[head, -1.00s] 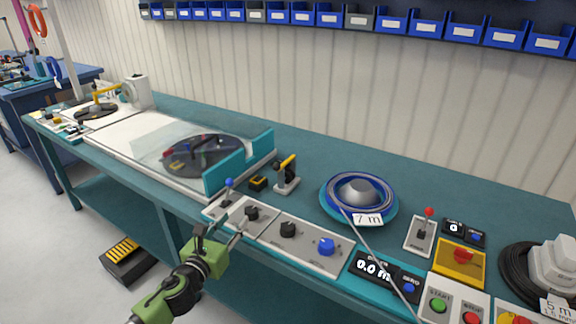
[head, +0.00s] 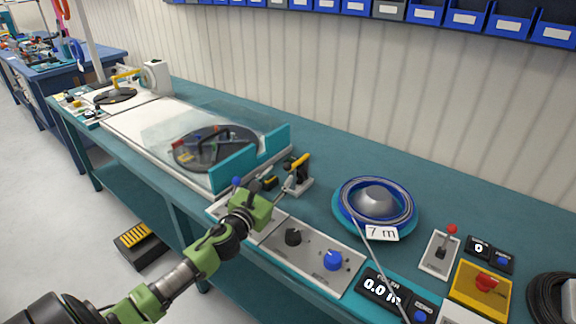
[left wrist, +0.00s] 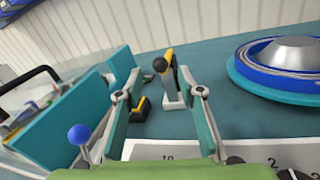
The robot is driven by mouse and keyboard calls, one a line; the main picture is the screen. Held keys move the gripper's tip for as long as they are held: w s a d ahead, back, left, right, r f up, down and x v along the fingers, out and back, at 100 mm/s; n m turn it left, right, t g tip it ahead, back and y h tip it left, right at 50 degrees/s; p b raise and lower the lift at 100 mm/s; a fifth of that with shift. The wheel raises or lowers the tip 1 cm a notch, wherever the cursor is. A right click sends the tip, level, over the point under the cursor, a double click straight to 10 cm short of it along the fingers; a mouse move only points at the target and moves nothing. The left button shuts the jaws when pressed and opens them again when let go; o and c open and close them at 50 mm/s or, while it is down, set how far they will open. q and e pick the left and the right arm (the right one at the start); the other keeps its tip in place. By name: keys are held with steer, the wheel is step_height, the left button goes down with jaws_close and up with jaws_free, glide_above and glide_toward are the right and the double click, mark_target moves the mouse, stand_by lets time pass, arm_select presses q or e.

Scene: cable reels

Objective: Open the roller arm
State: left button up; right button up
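The roller arm (head: 300,163) is a small yellow arm with a black knob on a light grey stand (head: 299,186), on the teal bench behind the control panels. In the left wrist view the roller arm (left wrist: 169,57) stands steeply up, with its round black end (left wrist: 160,65) facing me. My left gripper (head: 279,184) is just in front of it and partly overlaps the stand in the head view. In the left wrist view the left gripper's fingers (left wrist: 162,76) are wide apart, with the roller arm seen between their tips. Contact is not visible. My right gripper is out of view.
A blue-handled lever (left wrist: 79,136) stands left of my left gripper. A small yellow-black block (left wrist: 141,108) sits beside the stand. A teal guard wall (head: 234,170) is to the left, a blue cable reel (head: 375,203) to the right. Knob panels (head: 312,250) lie in front.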

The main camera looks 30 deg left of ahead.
mark_target(285, 169)
arm_select(q)
steer(key=w, duration=0.5)
steer(key=shift+w+a, duration=0.3)
steer(key=shift+a, duration=0.05)
steer(key=shift+w, duration=0.55)
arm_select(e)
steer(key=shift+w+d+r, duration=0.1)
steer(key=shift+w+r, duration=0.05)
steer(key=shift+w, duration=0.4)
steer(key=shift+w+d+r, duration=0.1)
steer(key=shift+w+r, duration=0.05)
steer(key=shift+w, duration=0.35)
arm_select(q)
steer(key=shift+c, duration=0.7)
jaws_close()
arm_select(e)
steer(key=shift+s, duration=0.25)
